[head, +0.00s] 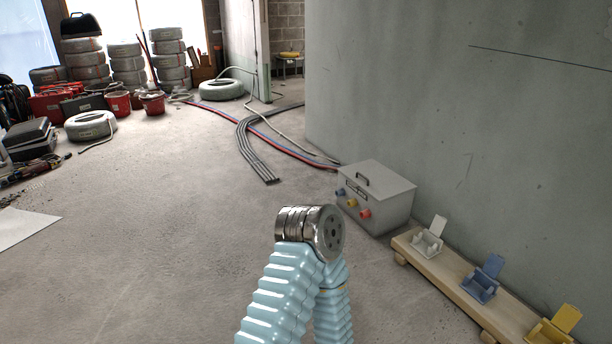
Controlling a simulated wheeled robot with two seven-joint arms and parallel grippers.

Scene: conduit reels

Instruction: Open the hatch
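No part is clearly marked as the hatch. A grey box (393,190) stands on the floor against the wall at the centre right, its flat top shut. A dark handle (362,179) sits on the box near its front edge. Blue, yellow and red round connectors (351,203) stick out of its front. On a low wooden plank, a white socket (427,242), a blue socket (479,289) and a yellow socket (545,334) each have a flap standing up. Neither of my grippers shows. A pale blue ribbed arm part with a metal joint, seemingly mine, rises at the bottom centre.
The wooden plank (459,283) runs along the wall at the lower right. Grey, red and blue conduits (255,150) lie across the floor behind the box. Conduit reels (172,62), red buckets (152,103) and cases stand at the back left. The floor at left centre is clear.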

